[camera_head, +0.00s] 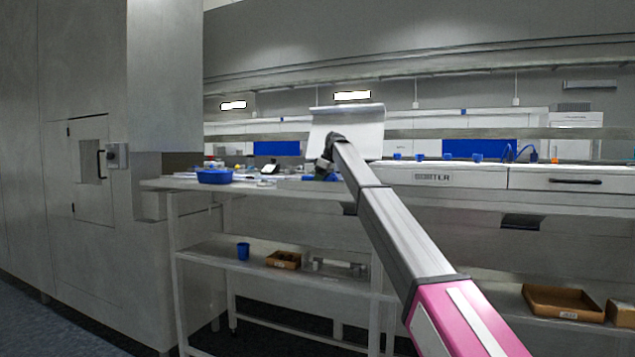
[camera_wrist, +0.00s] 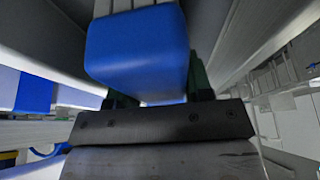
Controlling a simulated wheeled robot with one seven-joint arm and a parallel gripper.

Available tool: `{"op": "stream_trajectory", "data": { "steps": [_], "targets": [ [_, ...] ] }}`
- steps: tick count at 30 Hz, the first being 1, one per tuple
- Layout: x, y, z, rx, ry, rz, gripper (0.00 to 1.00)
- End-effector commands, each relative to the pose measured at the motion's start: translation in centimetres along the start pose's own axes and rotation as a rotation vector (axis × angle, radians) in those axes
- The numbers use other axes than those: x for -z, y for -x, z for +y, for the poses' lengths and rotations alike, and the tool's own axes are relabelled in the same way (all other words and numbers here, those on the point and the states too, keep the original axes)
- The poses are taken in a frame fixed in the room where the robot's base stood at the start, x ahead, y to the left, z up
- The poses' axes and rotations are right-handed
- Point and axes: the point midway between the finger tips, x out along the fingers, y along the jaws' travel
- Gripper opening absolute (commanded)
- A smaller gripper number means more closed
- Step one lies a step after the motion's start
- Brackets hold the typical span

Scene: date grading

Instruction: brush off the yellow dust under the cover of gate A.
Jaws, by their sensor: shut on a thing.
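In the wrist view, my gripper (camera_wrist: 158,95) has its dark green fingers on either side of a blue, rounded block-like thing (camera_wrist: 137,48), shut on it. The blue thing has a pale grey part at its top; I cannot tell whether it is a brush. In the head view, my gripper (camera_head: 327,165) is small and dark at the end of my arm, over the back worktable. A pale upright panel (camera_head: 360,130) stands right behind it; I cannot tell whether this is the cover of gate A. No yellow dust can be made out.
A white drawer unit (camera_head: 570,180) stands to the right. A blue cup (camera_head: 243,251) and a brown tray (camera_head: 284,260) sit on the lower shelf. A tall grey cabinet (camera_head: 90,230) closes off the left.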

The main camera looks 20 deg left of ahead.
Motion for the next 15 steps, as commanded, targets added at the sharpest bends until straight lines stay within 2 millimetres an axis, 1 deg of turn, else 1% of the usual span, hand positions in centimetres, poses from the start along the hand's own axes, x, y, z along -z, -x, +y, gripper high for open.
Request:
{"op": "stream_trajectory", "data": {
  "steps": [1,3,10,15],
  "targets": [
    [-0.6,0.1,-0.1,0.000,-0.002,-0.004,0.28],
    [-0.9,0.3,0.0,0.000,-0.002,-0.004,0.28],
    [-1.3,0.5,0.0,0.001,-0.001,-0.004,0.28],
    [-2.2,1.0,-0.1,0.001,-0.001,-0.004,0.28]
  ]
}}
